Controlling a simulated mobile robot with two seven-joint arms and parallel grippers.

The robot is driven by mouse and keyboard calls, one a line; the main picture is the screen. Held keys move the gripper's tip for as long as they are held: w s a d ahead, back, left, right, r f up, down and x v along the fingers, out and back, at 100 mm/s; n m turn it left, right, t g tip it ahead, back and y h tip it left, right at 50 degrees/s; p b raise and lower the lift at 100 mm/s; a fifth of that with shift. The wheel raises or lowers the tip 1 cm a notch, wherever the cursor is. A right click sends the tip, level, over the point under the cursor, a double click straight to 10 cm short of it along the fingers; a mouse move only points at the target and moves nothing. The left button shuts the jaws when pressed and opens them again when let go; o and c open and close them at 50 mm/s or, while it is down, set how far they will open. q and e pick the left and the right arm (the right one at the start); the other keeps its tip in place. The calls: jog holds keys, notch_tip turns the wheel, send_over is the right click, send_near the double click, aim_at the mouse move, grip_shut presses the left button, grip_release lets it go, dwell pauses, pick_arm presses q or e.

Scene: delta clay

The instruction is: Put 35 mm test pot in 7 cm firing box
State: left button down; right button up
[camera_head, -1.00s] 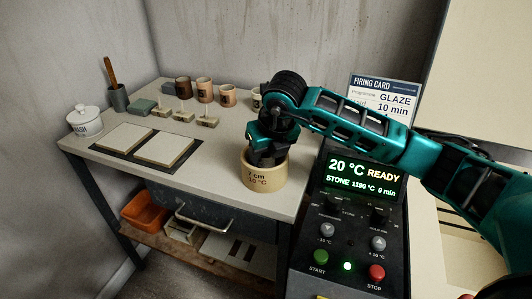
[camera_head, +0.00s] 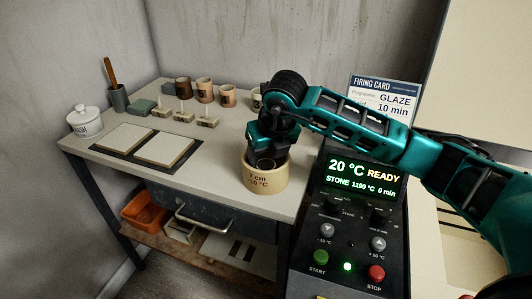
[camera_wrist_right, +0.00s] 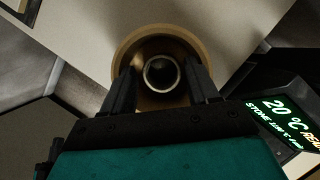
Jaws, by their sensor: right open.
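The firing box (camera_head: 264,180) is a round cream container marked "7 cm" on the front right part of the table. It also shows from above in the right wrist view (camera_wrist_right: 122,62). A small round pot (camera_wrist_right: 160,74) with a pale rim and dark inside sits inside the box. My right gripper (camera_head: 264,160) points down into the box, and its open fingers show in the right wrist view (camera_wrist_right: 160,85) on either side of the pot. I cannot tell whether they touch it. The head view hides the pot behind the gripper and the box wall. My left gripper is not in view.
Several cups (camera_head: 205,90) stand at the table's back. Two pale tiles (camera_head: 165,149) lie on a dark mat, with a white lidded jar (camera_head: 84,120) at left. The control panel (camera_head: 350,220) reads 20 °C READY. A firing card (camera_head: 385,95) stands behind my right arm.

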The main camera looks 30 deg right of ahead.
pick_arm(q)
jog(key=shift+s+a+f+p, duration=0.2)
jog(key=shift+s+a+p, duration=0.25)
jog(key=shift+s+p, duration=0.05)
pick_arm(e)
jog(key=v, duration=1.2)
